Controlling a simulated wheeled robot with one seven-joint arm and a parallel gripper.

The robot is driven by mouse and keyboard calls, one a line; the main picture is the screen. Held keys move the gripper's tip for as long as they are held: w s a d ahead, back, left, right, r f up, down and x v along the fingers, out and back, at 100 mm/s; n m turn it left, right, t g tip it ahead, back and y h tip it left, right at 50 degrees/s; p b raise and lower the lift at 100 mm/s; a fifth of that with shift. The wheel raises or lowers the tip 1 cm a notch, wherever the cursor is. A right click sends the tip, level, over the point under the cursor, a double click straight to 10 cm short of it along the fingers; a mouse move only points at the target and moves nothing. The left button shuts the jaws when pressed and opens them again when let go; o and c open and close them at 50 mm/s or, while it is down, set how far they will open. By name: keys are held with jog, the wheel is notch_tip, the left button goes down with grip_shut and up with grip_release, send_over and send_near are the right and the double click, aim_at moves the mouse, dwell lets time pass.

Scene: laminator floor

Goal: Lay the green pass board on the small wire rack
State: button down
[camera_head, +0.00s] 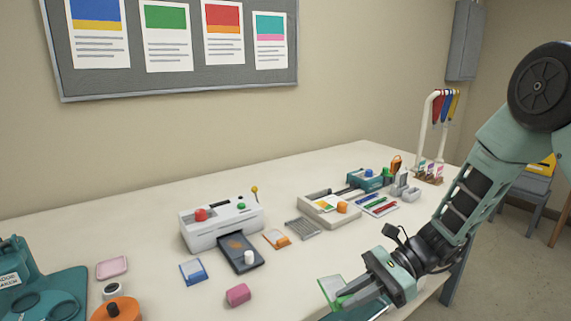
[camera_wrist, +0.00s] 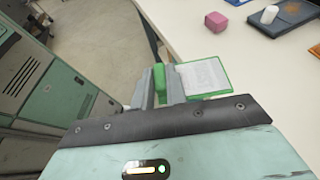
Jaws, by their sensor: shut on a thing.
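The green pass board (camera_head: 330,287) is a flat card with a pale face and a green border. My gripper (camera_head: 347,297) is shut on it by one side, at the table's front edge. In the wrist view the board (camera_wrist: 205,77) sticks out to the right of my gripper's fingers (camera_wrist: 161,84), with green also showing between them. The small wire rack (camera_head: 303,228) is a grey slatted piece lying on the table, farther back and left of my gripper. It does not show in the wrist view.
The white laminator (camera_head: 222,219) with a dark tray (camera_head: 241,252) stands left of the rack. An orange-edged card (camera_head: 277,239) lies between them. A beige trimmer (camera_head: 330,211) sits right of the rack. A pink block (camera_head: 238,294) lies nearer the front. Table between board and rack is clear.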

jog(key=w+d+f+m+t+h, duration=0.1)
jog(key=w+d+f+m+t, duration=0.1)
jog(key=d+f+m+t, duration=0.3)
jog(key=w+d+f+m+t+h, duration=0.1)
jog(key=w+d+f+m+t, duration=0.2)
jog(key=d, duration=1.1)
notch_tip(320, 180, down, 5)
jog(key=m+t, duration=0.2)
jog(key=t, duration=0.1)
jog(key=shift+d+t, duration=0.25)
jog(key=shift+t, duration=0.15)
